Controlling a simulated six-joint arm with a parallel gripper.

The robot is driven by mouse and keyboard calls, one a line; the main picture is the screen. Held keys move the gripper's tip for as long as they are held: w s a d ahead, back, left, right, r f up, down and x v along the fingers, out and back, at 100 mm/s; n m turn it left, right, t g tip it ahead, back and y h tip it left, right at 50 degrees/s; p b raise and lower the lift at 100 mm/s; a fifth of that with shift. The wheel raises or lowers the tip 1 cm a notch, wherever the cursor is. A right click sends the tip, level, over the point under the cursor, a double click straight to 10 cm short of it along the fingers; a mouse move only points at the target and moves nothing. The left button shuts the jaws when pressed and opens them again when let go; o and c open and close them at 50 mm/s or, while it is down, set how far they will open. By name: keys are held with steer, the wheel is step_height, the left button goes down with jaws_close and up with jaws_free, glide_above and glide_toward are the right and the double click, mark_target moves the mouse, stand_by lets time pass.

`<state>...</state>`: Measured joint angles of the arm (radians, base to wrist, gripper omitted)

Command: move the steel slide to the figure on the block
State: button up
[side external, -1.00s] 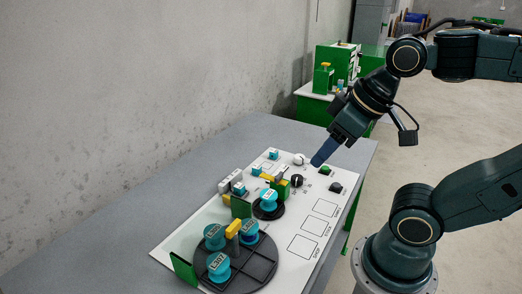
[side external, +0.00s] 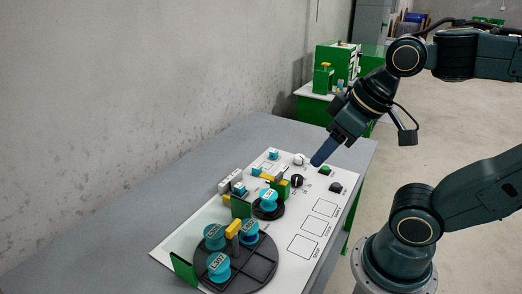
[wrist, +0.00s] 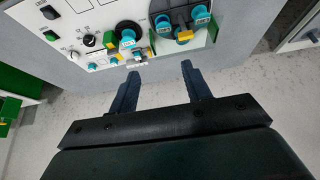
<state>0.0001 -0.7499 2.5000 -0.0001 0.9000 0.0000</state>
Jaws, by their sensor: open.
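My gripper (side external: 318,160) hangs above the far part of the white panel (side external: 205,225), apart from it. In the wrist view its two fingers (wrist: 161,70) are spread with nothing between them. A small grey metal piece (side external: 279,171), which may be the steel slide, stands beside a yellow bar (side external: 266,177) and a green block (side external: 284,188) on the panel. The same small cluster shows near the fingertips in the wrist view, with yellow and cyan parts (wrist: 137,54). It is too small to read a figure on any block or to tell the slide's position.
A dark round turntable (side external: 262,268) with several cyan-topped pots stands at the near end. A smaller dark disc (side external: 268,211) bears one cyan pot. Black knobs (side external: 297,181) and a green button (side external: 325,170) rise near my gripper. Printed squares at the right are empty.

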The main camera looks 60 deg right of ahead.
steer(key=c, duration=0.3)
steer(key=w+d+f+g, duration=0.1)
steer(key=w+g, duration=0.1)
steer(key=w, duration=0.7)
steer(key=w+d+f+g, duration=0.1)
steer(key=w+d, duration=0.1)
steer(key=w, duration=0.7)
steer(key=shift+c, duration=0.2)
steer(key=w+d+f+g, duration=0.1)
steer(key=w+d+f, duration=0.1)
steer(key=w+f, duration=0.5)
steer(key=w+d+f+g, duration=0.1)
steer(key=w+d+f, duration=0.1)
steer(key=w+f, duration=0.4)
step_height(320, 180, down, 2)
steer(key=shift+w+d+f+g, duration=0.1)
steer(key=shift+w+d+g, duration=0.2)
steer(key=shift+w+d, duration=0.1)
steer(key=shift+f, duration=0.1)
